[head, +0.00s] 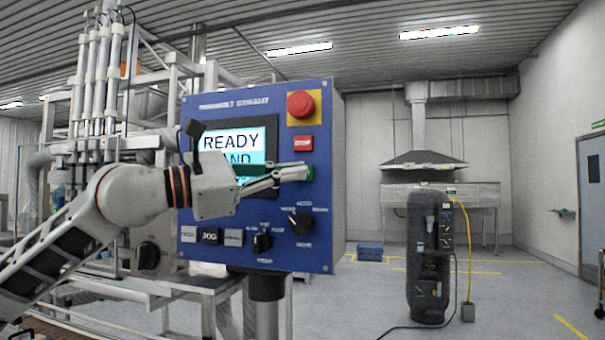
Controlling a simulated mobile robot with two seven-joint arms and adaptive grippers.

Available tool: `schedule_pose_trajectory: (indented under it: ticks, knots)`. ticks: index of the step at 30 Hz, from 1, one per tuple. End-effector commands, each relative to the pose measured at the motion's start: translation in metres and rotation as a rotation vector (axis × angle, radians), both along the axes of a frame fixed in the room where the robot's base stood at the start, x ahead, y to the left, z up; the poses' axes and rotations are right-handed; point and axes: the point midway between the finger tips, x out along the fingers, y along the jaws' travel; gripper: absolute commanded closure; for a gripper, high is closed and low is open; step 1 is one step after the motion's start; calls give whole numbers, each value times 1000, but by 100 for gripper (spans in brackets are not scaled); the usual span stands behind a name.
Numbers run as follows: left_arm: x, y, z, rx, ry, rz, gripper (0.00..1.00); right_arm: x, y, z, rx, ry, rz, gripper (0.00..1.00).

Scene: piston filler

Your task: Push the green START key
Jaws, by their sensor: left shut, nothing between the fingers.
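The blue control panel (327,220) stands in front of me on a dark post. The green START key (309,173) is on its right side, below the red key (303,143), and is partly hidden by my left gripper (306,172). The left gripper is shut and empty, its fingertips at the key's face. I cannot tell whether they touch it or whether the key is pressed in. The screen (230,141) shows "READY" and part of another line; the gripper covers the rest. My right gripper is not in view.
A red mushroom button (301,104) on a yellow plate sits above the red key. Dark rotary knobs (300,222) and several small keys are lower on the panel. The filler frame (100,110) stands behind at left. A dark cabinet (429,255) stands at right on open floor.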

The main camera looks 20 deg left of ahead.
Motion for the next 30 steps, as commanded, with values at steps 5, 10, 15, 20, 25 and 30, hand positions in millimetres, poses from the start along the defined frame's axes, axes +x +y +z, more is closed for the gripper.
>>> schedule_pose_trajectory:
  ticks: [5, 10, 15, 20, 25, 30]
  knots:
    - [0, 0, 0, 0, 0, 0, 100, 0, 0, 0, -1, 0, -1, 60]
    - [0, 0, 0, 0, 0, 0, 100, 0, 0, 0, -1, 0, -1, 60]
    - [0, 0, 0, 0, 0, 0, 100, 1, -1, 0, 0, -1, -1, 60]
    - [0, 0, 0, 0, 0, 0, 100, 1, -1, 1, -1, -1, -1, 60]
    - [3, 0, 0, -1, 1, 0, 100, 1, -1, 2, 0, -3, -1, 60]
    - [8, 0, 0, -1, 1, 0, 100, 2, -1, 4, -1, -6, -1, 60]
